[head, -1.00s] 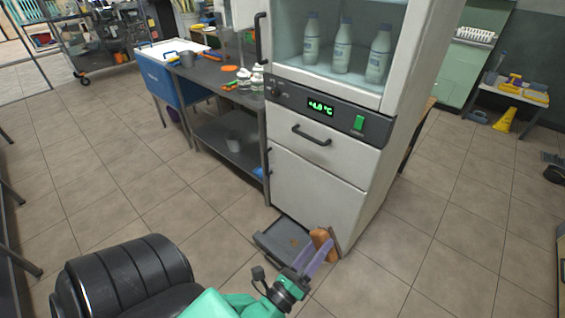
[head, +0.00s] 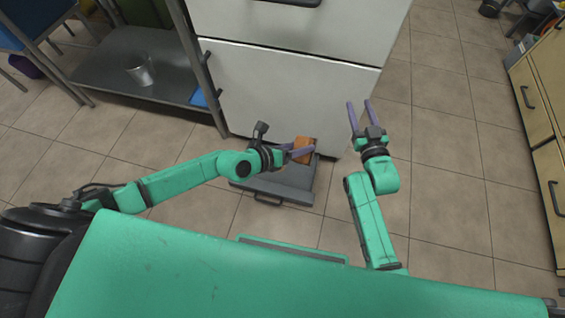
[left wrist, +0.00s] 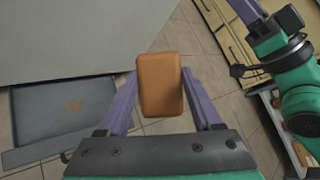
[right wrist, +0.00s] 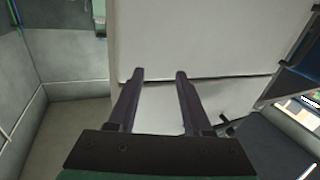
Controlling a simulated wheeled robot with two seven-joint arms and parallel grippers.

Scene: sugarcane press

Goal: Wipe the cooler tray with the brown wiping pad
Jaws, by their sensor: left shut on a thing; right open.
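The brown wiping pad (head: 304,145) is between the purple fingers of my left gripper (head: 299,153), which is shut on it. In the left wrist view the pad (left wrist: 160,85) sits upright between the fingers, to the right of the tray. The grey cooler tray (head: 290,188) juts out low at the foot of the white cooler; the pad and gripper cover part of its right side in the head view. My right gripper (head: 360,104) is open and empty, in front of the cooler's right edge.
The white cooler (head: 290,95) stands directly behind the tray. A grey shelf table (head: 130,70) with a metal cup (head: 140,70) is at the left. Wooden drawers (head: 550,130) stand at the far right. The tiled floor between is clear.

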